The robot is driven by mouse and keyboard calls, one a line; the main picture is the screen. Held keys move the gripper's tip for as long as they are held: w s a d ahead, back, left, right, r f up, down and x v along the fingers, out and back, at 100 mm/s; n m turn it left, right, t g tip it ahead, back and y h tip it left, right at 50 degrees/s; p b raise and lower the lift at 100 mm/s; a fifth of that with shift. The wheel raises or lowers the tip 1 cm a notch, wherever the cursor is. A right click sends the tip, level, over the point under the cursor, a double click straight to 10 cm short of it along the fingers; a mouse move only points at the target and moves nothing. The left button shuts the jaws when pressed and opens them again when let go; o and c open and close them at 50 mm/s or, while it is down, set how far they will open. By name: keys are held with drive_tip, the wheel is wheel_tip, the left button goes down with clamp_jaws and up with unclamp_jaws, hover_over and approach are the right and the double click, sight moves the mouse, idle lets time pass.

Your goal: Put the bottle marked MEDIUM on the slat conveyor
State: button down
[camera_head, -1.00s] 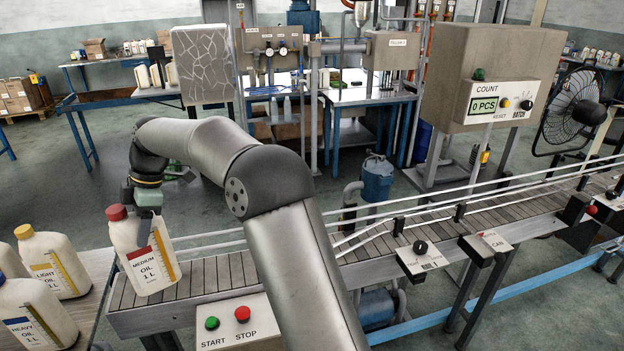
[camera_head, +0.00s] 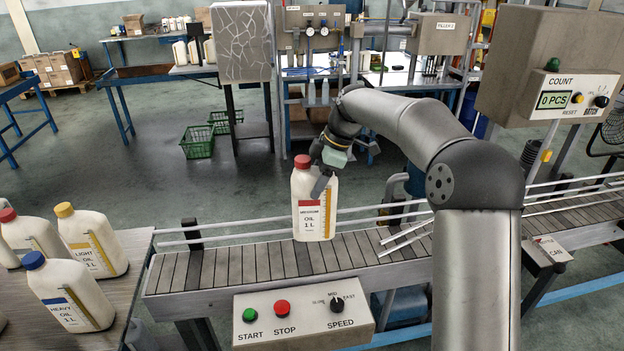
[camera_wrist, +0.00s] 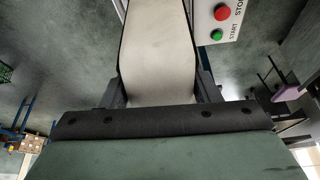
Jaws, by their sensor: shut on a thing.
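The bottle marked MEDIUM (camera_head: 310,215) is cream with a red cap and a red label band. It stands upright over the slat conveyor (camera_head: 225,267), near its left end; its base looks at or just above the slats, and I cannot tell if it touches. My gripper (camera_head: 325,180) is shut on this bottle at its upper right side. In the wrist view the bottle's pale body (camera_wrist: 158,50) fills the space between the two dark fingers (camera_wrist: 160,85). The side of the bottle facing my gripper is partly hidden.
A table (camera_head: 135,270) at the left holds a LIGHT bottle (camera_head: 92,242), a HEAVY bottle (camera_head: 68,292) and another red-capped bottle (camera_head: 30,235). A control box (camera_head: 300,312) with START, STOP and SPEED sits at the conveyor's front. Guide rails (camera_head: 400,238) run to the right. The slats beside the bottle are clear.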

sight(317, 208)
drive_tip(key=shift+f+b, duration=2.45)
drive_tip(key=shift+f, duration=1.15)
drive_tip(key=shift+f+b, duration=0.4)
drive_tip(key=shift+f, duration=0.15)
drive_tip(key=shift+c, duration=2)
unclamp_jaws()
drive_tip(key=shift+f, duration=0.15)
drive_tip(key=s+v, duration=0.1)
drive_tip(key=v, duration=1.6)
drive_tip(key=s+d+f+m+h, duration=0.1)
drive_tip(key=s+d+f+m, duration=0.2)
drive_tip(key=s, duration=0.9)
drive_tip(key=s+d+f+m+t+h, duration=0.1)
drive_tip(key=s+d+f+m, duration=0.3)
drive_tip(key=s+f+m, duration=0.6)
drive_tip(key=s+d+f+m+h, duration=0.2)
drive_tip(key=s+f+m, duration=0.4)
drive_tip(key=s, duration=0.8)
drive_tip(key=shift+s+d+f+h, duration=0.2)
drive_tip(key=shift+d+f+h, duration=0.1)
drive_tip(key=shift+d, duration=0.5)
